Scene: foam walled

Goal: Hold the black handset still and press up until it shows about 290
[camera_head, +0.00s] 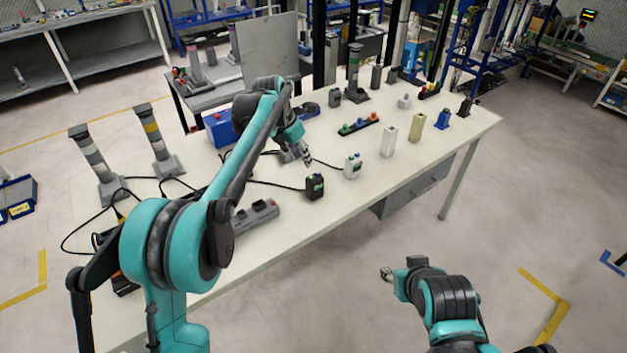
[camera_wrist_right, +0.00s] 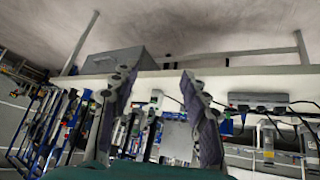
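The black handset (camera_head: 315,187) stands upright on the white table near its front edge, with a small green display on its upper part. The reading on it is too small to make out. My left gripper (camera_head: 307,159) points down just behind and above the black handset, apart from it. Its fingers look close together, but at this size I cannot tell whether they are shut. My right gripper (camera_head: 387,273) is off the table's front side, low in the head view. In the right wrist view its two fingers (camera_wrist_right: 160,95) are wide apart with nothing between them.
A white handset (camera_head: 352,166) stands right of the black one. A grey power strip (camera_head: 255,216) lies to the left, with black cables across the table (camera_head: 285,233). White and beige blocks (camera_head: 416,127) stand further right. A grey drawer (camera_head: 411,191) hangs under the front edge.

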